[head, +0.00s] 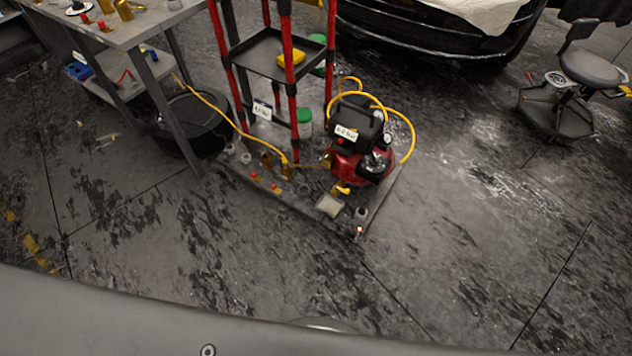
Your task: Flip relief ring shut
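A red and black compressor (361,150) stands on a low dark base plate (317,219) on the floor. A label on it seems to read "6.0 bar". A small round gauge (387,138) sits on its right side. Yellow hose (410,130) loops over it. Small brass fittings (343,188) show at its lower front. I cannot make out a relief ring or whether one is open or shut; it is too small or hidden. Neither of my grippers is in view.
A red-post shelf rack (291,110) stands left of the compressor. A workbench (110,28) with grey legs is at the upper left, a black round tub (190,125) beside it. A car (440,35) and a stool (590,67) are behind. The floor in front is clear.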

